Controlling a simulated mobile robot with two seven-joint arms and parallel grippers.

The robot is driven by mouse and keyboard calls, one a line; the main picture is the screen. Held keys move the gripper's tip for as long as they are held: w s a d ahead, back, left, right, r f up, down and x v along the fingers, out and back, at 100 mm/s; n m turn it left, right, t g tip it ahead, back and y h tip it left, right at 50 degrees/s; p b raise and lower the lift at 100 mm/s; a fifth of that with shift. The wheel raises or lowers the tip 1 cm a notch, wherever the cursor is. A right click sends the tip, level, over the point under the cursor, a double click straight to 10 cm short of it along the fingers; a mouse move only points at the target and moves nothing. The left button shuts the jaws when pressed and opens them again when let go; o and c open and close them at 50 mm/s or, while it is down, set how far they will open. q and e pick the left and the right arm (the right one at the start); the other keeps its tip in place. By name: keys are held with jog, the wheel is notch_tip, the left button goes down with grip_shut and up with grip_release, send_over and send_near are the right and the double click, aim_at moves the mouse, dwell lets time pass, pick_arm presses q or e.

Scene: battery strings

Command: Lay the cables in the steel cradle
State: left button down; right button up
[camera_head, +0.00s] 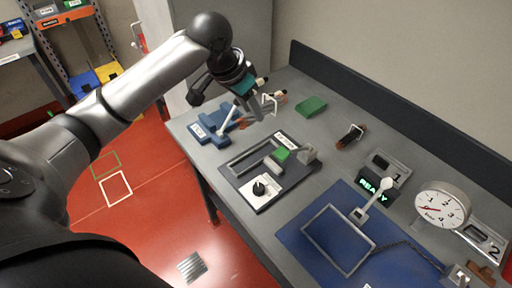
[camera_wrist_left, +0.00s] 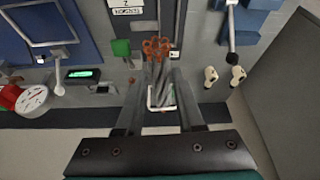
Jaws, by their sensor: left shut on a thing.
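My left gripper (camera_head: 256,112) hangs over the back left of the bench. In the left wrist view it (camera_wrist_left: 160,118) is shut on a bundle of grey cables (camera_wrist_left: 161,75) with orange ends, which point toward the bench front. A pale wire bracket, seemingly the steel cradle (camera_wrist_left: 162,105), shows between the fingers by the cables, and in the head view beside the gripper (camera_head: 270,98). I cannot tell whether cables and bracket touch. A second dark, reddish bundle (camera_head: 347,139) lies farther right with a similar pale wire loop. My right gripper is not in view.
A loose green block (camera_head: 311,105) lies behind. Right are a READY display (camera_head: 374,188), blue mat (camera_head: 310,255) and gauge (camera_head: 441,203). A dark ledge (camera_head: 375,95) edges the back.

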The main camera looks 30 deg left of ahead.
pick_arm(q)
jog(key=a+r+p, duration=0.1)
jog(key=a, duration=0.2)
jog(key=b, duration=0.2)
send_near(250, 161)
jog(key=shift+w+d+r+m, duration=0.15)
jog(key=shift+w, duration=0.35)
jog(key=shift+w+d+r+m, duration=0.1)
jog(key=shift+w+d+m, duration=0.05)
jog(key=shift+w, duration=0.3)
jog(key=shift+f, duration=2.5)
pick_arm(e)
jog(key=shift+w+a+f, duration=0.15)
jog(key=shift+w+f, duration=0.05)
pick_arm(q)
jog(key=shift+f, duration=0.15)
jog(key=c, duration=0.5)
grip_release()
